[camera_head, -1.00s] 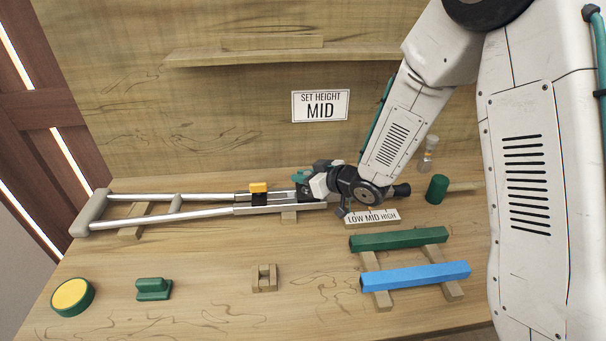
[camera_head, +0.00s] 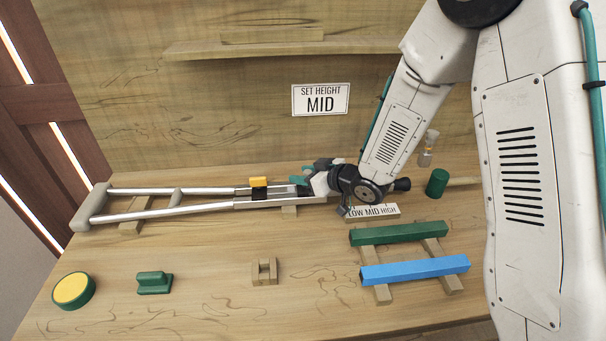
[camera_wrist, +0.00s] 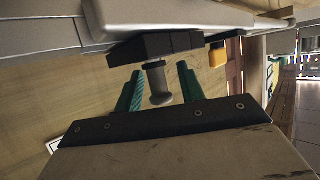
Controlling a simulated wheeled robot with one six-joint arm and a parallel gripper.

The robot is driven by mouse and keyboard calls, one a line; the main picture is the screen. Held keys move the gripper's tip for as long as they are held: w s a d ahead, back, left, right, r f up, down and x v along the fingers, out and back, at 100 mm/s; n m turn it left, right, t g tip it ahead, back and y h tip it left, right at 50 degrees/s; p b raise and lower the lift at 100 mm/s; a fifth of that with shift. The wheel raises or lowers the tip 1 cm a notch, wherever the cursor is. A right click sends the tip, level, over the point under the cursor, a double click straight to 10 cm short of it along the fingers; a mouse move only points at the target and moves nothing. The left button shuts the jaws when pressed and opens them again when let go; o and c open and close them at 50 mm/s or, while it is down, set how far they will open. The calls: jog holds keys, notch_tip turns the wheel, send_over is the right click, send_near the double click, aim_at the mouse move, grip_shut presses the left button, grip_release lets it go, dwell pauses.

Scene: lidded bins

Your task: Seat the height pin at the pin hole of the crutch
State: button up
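The crutch (camera_head: 150,190) lies on wooden blocks at the left and middle of the table in the head view. Its grey tubes run across the top of the wrist view (camera_wrist: 170,18). The grey height pin (camera_wrist: 157,82) stands out from a black part (camera_wrist: 155,47) at the crutch, its rounded head towards my gripper. The pin hole is hidden, so I cannot tell how deep the pin sits. My gripper (camera_head: 300,179) is at the crutch's right end. Its teal fingers (camera_wrist: 160,72) are spread on both sides of the pin, with gaps visible.
A yellow clip (camera_head: 259,182) sits on the crutch. A LOW MID HIGH label (camera_head: 373,212) lies near my wrist; a wall sign (camera_head: 320,100) reads SET HEIGHT MID. Green (camera_head: 398,234) and blue (camera_head: 415,271) bars lie in front at right.

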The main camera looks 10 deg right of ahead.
jog(key=v, duration=0.7)
jog(key=shift+s, duration=0.2)
jog(key=shift+d, duration=0.15)
jog(key=d+r+m+h, duration=0.3)
jog(key=d+r+h, duration=0.4)
jog(key=d, duration=0.2)
jog(key=s+d+r+m+g+h, duration=0.25)
jog(key=s+d+r, duration=0.25)
jog(key=s+d, duration=0.25)
jog(key=s+a+r+m+g, duration=0.1)
jog(key=s+r+g, duration=0.1)
jog(key=s, duration=1)
jog(key=s+r+m+g, duration=0.2)
jog(key=s+r+g, duration=0.1)
jog(key=s, duration=0.9)
jog(key=shift+a+r+g, duration=0.3)
jog(key=shift+a+g, duration=0.05)
jog(key=shift+m, duration=0.25)
